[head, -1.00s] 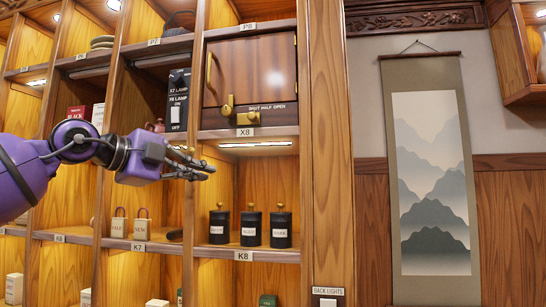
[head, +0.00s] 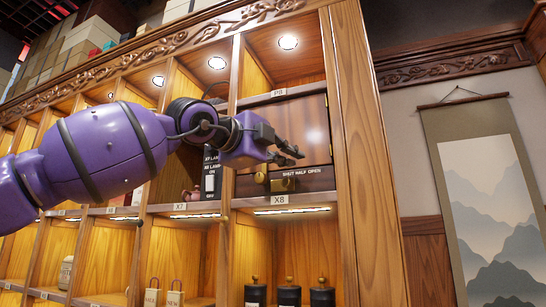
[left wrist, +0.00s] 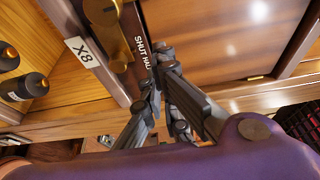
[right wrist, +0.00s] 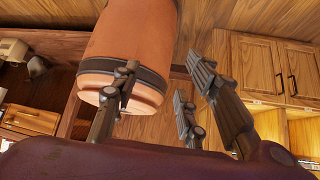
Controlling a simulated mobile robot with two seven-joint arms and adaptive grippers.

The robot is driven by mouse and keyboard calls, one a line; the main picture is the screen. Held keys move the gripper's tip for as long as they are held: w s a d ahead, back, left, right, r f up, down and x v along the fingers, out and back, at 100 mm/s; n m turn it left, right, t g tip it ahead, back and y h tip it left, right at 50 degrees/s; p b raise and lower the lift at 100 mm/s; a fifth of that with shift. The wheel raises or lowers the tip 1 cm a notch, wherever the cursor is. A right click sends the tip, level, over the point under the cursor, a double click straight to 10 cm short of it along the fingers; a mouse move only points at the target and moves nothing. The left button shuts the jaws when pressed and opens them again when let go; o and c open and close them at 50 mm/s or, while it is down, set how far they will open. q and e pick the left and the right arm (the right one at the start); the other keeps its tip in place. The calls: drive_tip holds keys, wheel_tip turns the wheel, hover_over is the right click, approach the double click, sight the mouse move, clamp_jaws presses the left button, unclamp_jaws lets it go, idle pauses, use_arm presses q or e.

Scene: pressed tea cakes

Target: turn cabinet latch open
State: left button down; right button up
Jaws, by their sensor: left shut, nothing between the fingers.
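The wooden cabinet door (head: 312,125) in compartment X8 is closed. Below it is a brass latch (head: 284,185) beside the label "SHUT HALF OPEN" (head: 305,173), with another brass piece (head: 261,178) on its left. My left gripper (head: 291,153) is in front of the door, above the latch, and hides the door handle. In the left wrist view its fingers (left wrist: 165,60) are together and empty, beside the label and apart from the brass latch knob (left wrist: 102,12). My right gripper (right wrist: 165,85) shows only in the right wrist view, fingers spread, with nothing between them.
Black canisters (head: 289,294) stand in the compartment below. A wooden post (head: 365,160) and hanging scroll (head: 487,200) are to the right. A large orange cylinder (right wrist: 130,45) is near my right gripper.

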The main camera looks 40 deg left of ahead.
use_arm(q)
drive_tip(key=shift+w+r+p, duration=0.2)
drive_tip(key=shift+w+p, duration=0.1)
drive_tip(key=shift+w, duration=0.65)
drive_tip(key=a+p, duration=0.2)
drive_tip(key=a, duration=0.1)
drive_tip(key=shift+s+a+f, duration=0.2)
drive_tip(key=shift+s+a, duration=0.1)
drive_tip(key=shift+s, duration=0.1)
use_arm(e)
drive_tip(key=r, duration=0.1)
drive_tip(key=w+r, duration=0.1)
drive_tip(key=shift+a+r, duration=0.3)
drive_tip(key=shift+r, duration=0.05)
